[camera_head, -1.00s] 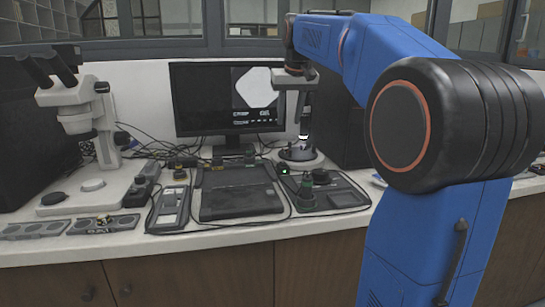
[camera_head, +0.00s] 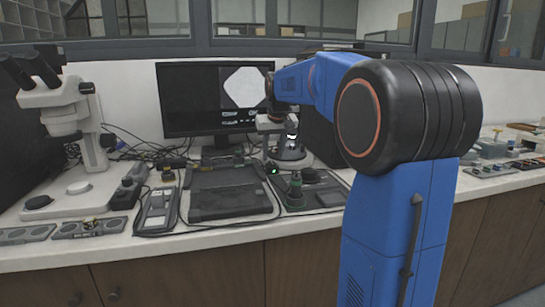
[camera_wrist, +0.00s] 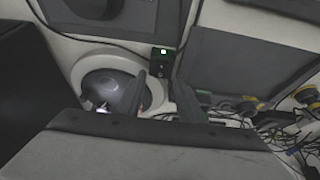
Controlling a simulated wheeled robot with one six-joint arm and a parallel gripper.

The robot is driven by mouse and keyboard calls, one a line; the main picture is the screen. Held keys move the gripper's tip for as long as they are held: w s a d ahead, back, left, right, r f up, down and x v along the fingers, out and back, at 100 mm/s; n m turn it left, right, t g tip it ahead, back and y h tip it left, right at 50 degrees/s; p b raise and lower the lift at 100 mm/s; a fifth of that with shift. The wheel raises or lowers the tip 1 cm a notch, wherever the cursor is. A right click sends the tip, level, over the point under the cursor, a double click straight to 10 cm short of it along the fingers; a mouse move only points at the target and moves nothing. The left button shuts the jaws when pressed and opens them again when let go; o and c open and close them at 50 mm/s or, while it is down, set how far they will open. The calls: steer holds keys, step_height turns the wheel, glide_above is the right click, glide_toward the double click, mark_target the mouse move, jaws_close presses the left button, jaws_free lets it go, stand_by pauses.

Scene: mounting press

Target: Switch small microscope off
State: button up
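The small microscope (camera_head: 288,154) stands at the back of the bench, right of the monitor, with a round pale base and a dark body, partly hidden by my arm. In the wrist view its round base (camera_wrist: 82,62) shows at left. A small black box (camera_wrist: 163,65) with a light and a green spot lies beside that base; a green light also shows on a dark box (camera_head: 272,170) in the head view. My gripper (camera_wrist: 162,78) is open, its two dark fingers apart, pointing toward the small box. Contact cannot be told.
A larger white stereo microscope (camera_head: 62,115) stands at left. A monitor (camera_head: 190,98) stands behind dark flat devices (camera_head: 230,200) and a handheld meter (camera_head: 157,212). A black tray (camera_head: 318,193) lies in front of the small microscope. Cables run along the bench back.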

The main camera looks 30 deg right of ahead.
steer(key=shift+x, duration=0.8)
jaws_close()
steer(key=shift+w+d+g+y, duration=0.1)
steer(key=shift+w+g+y, duration=0.1)
steer(key=shift+g, duration=0.45)
steer(key=shift+w+g+y, duration=0.2)
steer(key=shift+g, duration=0.45)
